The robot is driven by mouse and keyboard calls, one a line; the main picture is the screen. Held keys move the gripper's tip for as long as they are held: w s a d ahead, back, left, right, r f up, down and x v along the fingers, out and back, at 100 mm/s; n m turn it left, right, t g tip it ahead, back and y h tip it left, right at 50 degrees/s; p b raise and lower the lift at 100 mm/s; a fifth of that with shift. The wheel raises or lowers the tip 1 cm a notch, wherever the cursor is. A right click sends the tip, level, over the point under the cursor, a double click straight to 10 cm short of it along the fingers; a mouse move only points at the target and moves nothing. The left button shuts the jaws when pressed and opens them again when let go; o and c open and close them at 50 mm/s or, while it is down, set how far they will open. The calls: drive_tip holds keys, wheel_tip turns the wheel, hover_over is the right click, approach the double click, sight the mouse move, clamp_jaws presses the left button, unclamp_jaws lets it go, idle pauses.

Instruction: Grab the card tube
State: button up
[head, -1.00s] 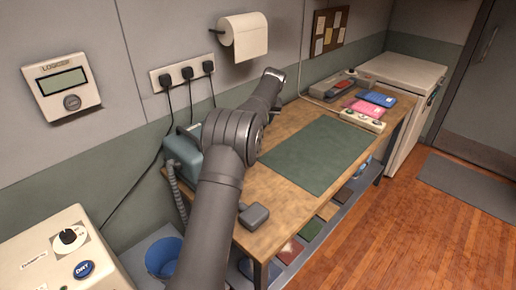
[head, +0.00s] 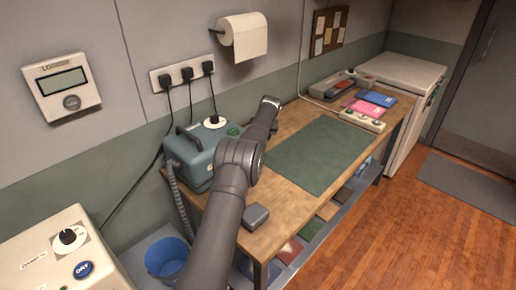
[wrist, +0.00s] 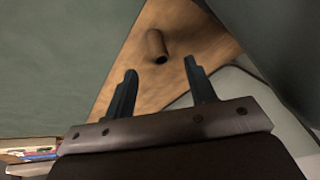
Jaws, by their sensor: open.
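The card tube (wrist: 155,46) is a short brown cylinder lying on the wooden table. In the wrist view it is just beyond my fingertips, with its dark open end towards them. My gripper (wrist: 161,68) is open and empty, with its two dark fingers apart and the tube lying ahead of the gap. In the head view my arm reaches over the table beside the teal machine, and I cannot make out the tube there.
The green mat (head: 322,150) lies on the table (head: 285,190) right of my arm. The teal machine (head: 190,165) stands close on its left. A small grey block (head: 255,217) sits near the front edge. Pink and blue packets (head: 370,107) lie at the far end.

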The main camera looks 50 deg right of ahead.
drive_tip(key=shift+x, duration=2.5)
clamp_jaws()
drive_tip(key=shift+r, duration=0.1)
